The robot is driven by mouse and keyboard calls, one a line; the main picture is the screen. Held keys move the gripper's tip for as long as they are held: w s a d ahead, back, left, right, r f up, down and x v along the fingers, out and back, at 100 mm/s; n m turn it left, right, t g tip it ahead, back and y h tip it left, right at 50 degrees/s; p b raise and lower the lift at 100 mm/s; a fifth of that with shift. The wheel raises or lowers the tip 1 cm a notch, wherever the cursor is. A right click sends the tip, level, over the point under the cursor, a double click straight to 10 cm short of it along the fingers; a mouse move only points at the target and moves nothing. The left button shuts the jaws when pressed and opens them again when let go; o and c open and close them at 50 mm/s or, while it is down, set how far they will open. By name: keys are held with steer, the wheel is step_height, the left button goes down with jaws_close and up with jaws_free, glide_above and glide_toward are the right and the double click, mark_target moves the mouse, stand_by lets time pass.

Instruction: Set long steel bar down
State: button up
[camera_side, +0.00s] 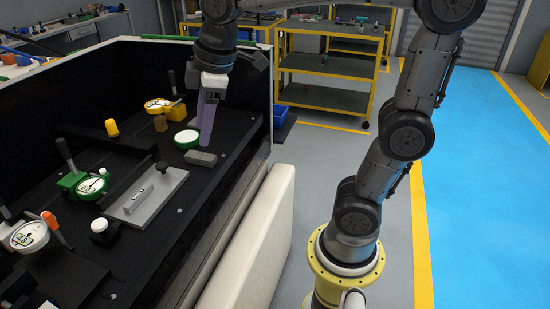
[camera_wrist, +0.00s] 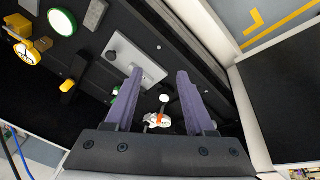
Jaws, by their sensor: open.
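A grey, rectangular metal bar (camera_side: 201,158) lies flat on the black work surface, beside a green-rimmed white disc (camera_side: 187,139). It also shows near the top of the wrist view (camera_wrist: 96,14). A light metal plate (camera_side: 160,200) with a dark knob and a small slim bar-like piece on it lies nearer the front; I cannot tell which piece is the long steel bar. My gripper (camera_side: 204,142) points down above the grey bar, its purple fingers just over it in the side view. In the wrist view my gripper (camera_wrist: 160,74) is open, with nothing held between the fingers.
A pale bench edge (camera_side: 262,240) bounds the right side.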

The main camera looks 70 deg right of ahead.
steer(key=s+f+m+t, duration=0.1)
steer(key=s+f+m, duration=0.2)
steer(key=s, duration=0.4)
steer(key=s+d+f+m+t, duration=0.1)
steer(key=s+f+m, duration=0.2)
steer(key=s, duration=0.4)
steer(key=shift+m, duration=0.7)
